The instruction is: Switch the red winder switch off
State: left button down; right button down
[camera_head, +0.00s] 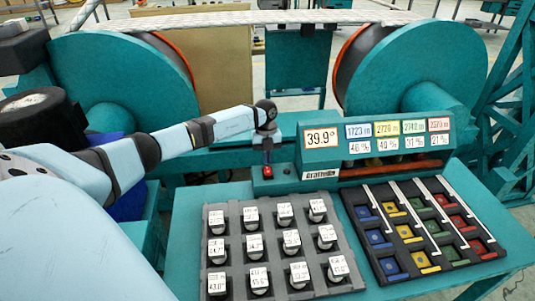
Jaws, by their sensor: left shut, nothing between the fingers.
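The red winder switch (268,171) sits on a small teal box at the left end of the display console (320,160). My left arm reaches in from the left, and my left gripper (267,156) points down directly above the switch. Its fingers are shut and empty. The fingertips are at or just above the red top; I cannot tell whether they touch. The switch's position, on or off, is too small to tell. My right gripper is not in view.
A grey tray (238,248) with several labelled pieces stands in front of the console. A dark rack (375,254) with blue, yellow, green and red slots is to its right. Two large teal reels (425,65) stand behind, with a braided rope (240,19) across the top.

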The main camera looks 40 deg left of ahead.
pick_arm(q)
jog(key=shift+s+d, duration=0.1)
jog(key=shift+d, duration=0.05)
jog(key=shift+s+d+p, duration=0.1)
jog(key=shift+p, duration=0.2)
jog(key=shift+r, duration=0.2)
notch_tip(320, 180, up, 7)
jog(key=p, duration=0.5)
jog(key=shift+a+f, duration=0.2)
dwell(0.3)
